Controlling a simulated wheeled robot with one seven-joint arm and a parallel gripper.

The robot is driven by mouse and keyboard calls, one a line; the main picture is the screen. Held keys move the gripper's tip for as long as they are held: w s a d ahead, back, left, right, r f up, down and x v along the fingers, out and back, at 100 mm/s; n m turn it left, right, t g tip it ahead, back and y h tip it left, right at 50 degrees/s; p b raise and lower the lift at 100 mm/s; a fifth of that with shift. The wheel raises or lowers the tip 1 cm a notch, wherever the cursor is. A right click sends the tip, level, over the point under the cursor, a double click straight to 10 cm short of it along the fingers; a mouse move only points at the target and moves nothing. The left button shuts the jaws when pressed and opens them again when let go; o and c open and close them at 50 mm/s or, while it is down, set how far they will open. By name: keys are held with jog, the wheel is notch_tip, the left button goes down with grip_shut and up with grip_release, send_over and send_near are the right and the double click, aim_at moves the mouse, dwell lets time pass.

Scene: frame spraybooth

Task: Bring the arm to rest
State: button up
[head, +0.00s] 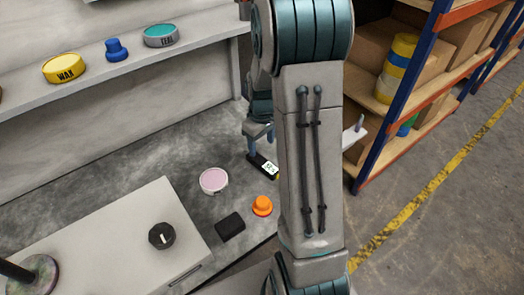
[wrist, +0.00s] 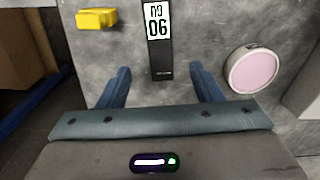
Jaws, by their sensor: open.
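My gripper (head: 258,133) is over the grey bench top (head: 190,160), partly hidden behind my arm in the head view. In the wrist view its two blue fingers (wrist: 160,86) stand wide apart with nothing between them. A black tag with a white label reading 06 (wrist: 159,55) lies just beyond the fingertips. The tag also shows in the head view (head: 263,166), right below the gripper. I cannot tell how high the fingers are above it.
A pink-topped round tin (head: 214,180), an orange knob (head: 262,205) and a black block (head: 230,226) lie on the bench. A yellow block (wrist: 96,18) is near the tag. A shelf holds a yellow WAX tin (head: 64,68). A storage rack (head: 400,110) stands right.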

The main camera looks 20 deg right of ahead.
jog(key=s+a+r+m+p, duration=0.1)
jog(key=s+a+r+p, duration=0.15)
jog(key=r, duration=0.45)
jog(key=s+a+r+t+p, duration=0.15)
jog(key=r+p, duration=0.25)
jog(key=r, duration=0.4)
jog(key=s+a+r+m+p, duration=0.1)
jog(key=s+a+r+p, duration=0.15)
jog(key=r, duration=0.45)
jog(key=s+a+r+m+t+p, duration=0.1)
jog(key=s+a+r+p, duration=0.3)
jog(key=s+r+p, duration=0.5)
notch_tip(320, 180, up, 3)
jog(key=shift+s+r+m+p, duration=0.1)
jog(key=shift+s+m+p, duration=0.2)
jog(key=shift+s+m, duration=0.55)
jog(key=shift+s+n, duration=0.2)
jog(key=shift+n, duration=0.05)
